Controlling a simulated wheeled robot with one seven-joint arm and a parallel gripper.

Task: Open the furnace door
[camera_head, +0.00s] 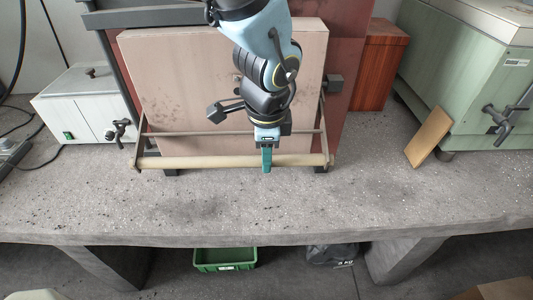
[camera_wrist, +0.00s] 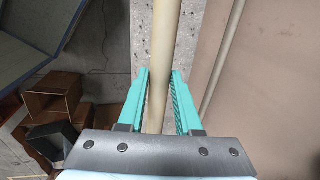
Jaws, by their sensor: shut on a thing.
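The furnace door (camera_head: 180,85) is a large pale pinkish slab standing upright on the bench, with reddish-brown stains. It covers the furnace front, and its face also shows in the wrist view (camera_wrist: 260,70). A long pale handle bar (camera_head: 210,162) runs across its lower front on side brackets; the bar passes between my fingers in the wrist view (camera_wrist: 163,40). My gripper (camera_head: 267,158) reaches down from above, right of the bar's middle. Its teal fingers (camera_wrist: 158,98) are on both sides of the bar and shut on it. A thinner rod (camera_head: 190,134) runs behind the bar.
A white box (camera_head: 75,105) with a tap stands at left. A red-brown block (camera_head: 380,65), a leaning tan board (camera_head: 428,137) and a green machine (camera_head: 470,60) stand at right. The bench front (camera_head: 230,210) is clear. A green crate (camera_head: 224,267) sits below.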

